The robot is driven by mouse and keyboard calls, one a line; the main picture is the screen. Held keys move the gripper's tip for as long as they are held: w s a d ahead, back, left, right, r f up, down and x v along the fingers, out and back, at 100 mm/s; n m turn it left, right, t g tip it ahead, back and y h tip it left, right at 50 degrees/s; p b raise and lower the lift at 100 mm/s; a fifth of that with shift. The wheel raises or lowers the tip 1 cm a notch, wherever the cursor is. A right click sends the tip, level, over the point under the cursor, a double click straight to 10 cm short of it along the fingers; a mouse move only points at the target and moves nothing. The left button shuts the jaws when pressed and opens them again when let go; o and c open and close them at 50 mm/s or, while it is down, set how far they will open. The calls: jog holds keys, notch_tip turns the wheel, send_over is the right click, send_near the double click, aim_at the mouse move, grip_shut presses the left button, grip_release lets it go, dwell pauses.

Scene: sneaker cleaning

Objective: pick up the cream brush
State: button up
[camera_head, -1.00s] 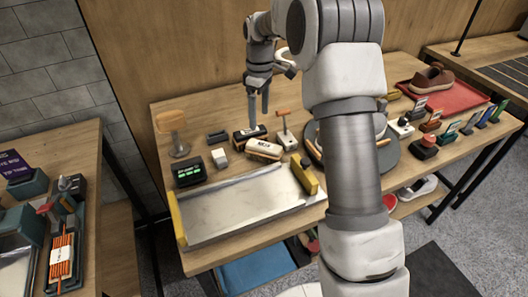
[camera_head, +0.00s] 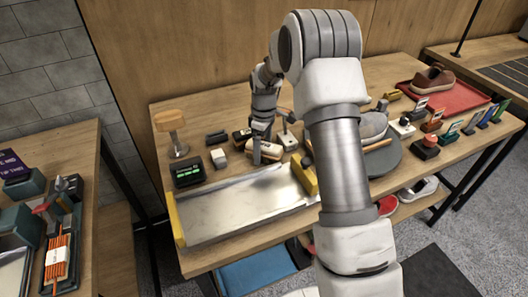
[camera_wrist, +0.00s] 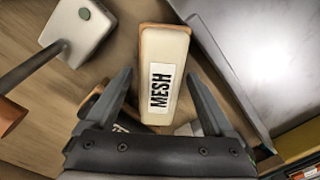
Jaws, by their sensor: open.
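The cream brush with a white MESH label (camera_wrist: 165,55) lies on the wooden table. In the head view it (camera_head: 274,152) is partly covered by my gripper (camera_head: 262,156). In the wrist view my gripper (camera_wrist: 158,78) is open, with one fingertip on each side of the brush's body. I cannot tell whether the fingers touch it. Nothing is held.
A darker brush (camera_head: 240,137) lies just behind the cream one. A white block with an upright rod and orange handle (camera_head: 287,139) stands to the right. A metal tray (camera_head: 240,205) with yellow ends is in front. A grey turntable (camera_head: 385,160) is farther right.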

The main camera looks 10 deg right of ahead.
aim_at(263, 145)
grip_shut()
dwell(0.4)
jog(key=shift+r, duration=0.15)
notch_tip(263, 145, up, 10)
jog(key=shift+f+p, duration=0.1)
jog(key=shift+p, duration=0.45)
jog(key=c, duration=0.7)
grip_release()
jog(key=c, duration=0.5)
